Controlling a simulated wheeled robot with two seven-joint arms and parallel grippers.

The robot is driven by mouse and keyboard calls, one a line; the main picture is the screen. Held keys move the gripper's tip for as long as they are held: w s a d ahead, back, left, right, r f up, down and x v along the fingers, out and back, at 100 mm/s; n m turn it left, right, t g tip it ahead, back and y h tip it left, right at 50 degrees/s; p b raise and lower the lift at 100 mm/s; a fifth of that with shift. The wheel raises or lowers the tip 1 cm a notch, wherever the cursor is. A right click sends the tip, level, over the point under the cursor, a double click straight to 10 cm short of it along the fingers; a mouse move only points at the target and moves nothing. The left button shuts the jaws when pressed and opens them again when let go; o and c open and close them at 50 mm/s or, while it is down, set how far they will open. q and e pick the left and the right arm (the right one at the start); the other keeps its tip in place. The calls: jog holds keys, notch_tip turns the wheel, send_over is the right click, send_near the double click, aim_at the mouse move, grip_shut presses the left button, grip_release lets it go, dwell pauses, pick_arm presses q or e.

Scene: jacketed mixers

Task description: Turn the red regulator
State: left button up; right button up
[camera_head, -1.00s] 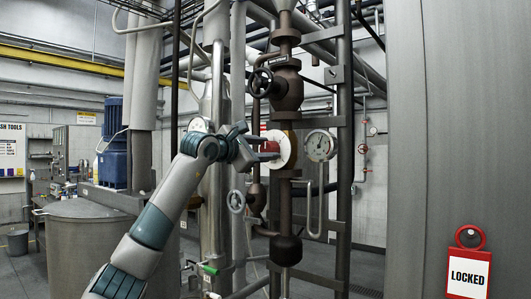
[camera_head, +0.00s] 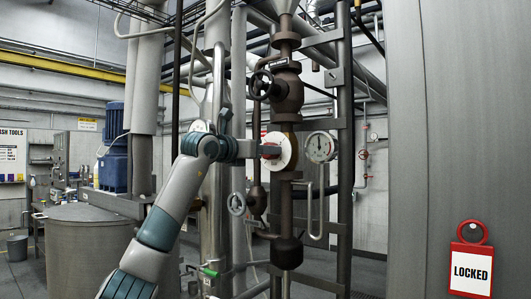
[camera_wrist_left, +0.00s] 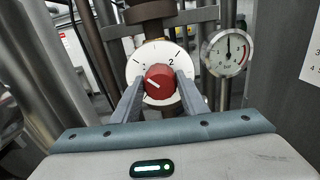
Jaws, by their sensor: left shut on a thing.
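The red regulator (camera_head: 271,150) is a round knob on a white numbered dial plate (camera_head: 286,151), fixed to a rusty brown vertical pipe. In the left wrist view the red knob (camera_wrist_left: 160,83) has a white pointer mark toward its upper left, and the white dial (camera_wrist_left: 139,67) shows a 2 at the upper right. My left gripper (camera_head: 262,150) is level with the knob, reaching it from the left. In the wrist view its two fingers (camera_wrist_left: 158,92) are shut on the knob's sides. My right gripper is not in view.
A pressure gauge (camera_head: 319,147) sits just right of the dial. A black handwheel (camera_head: 261,84) is above and a grey handwheel (camera_head: 236,203) is below left. A large grey panel with a red LOCKED tag (camera_head: 470,270) fills the right side.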

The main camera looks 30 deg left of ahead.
pick_arm(q)
jog(key=shift+w+f, duration=0.1)
jog(key=shift+f, duration=0.1)
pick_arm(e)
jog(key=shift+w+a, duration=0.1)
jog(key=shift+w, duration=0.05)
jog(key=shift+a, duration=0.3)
pick_arm(q)
jog(key=o, duration=1)
jog(key=shift+o, duration=0.2)
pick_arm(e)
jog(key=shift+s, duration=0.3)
pick_arm(q)
jog(key=shift+r, duration=0.1)
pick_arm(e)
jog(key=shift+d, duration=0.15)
pick_arm(q)
jog(key=s+a+b, duration=0.1)
jog(key=s+b, duration=0.3)
jog(key=s, duration=1.3)
jog(key=shift+s+a, duration=0.2)
jog(key=shift+s, duration=0.1)
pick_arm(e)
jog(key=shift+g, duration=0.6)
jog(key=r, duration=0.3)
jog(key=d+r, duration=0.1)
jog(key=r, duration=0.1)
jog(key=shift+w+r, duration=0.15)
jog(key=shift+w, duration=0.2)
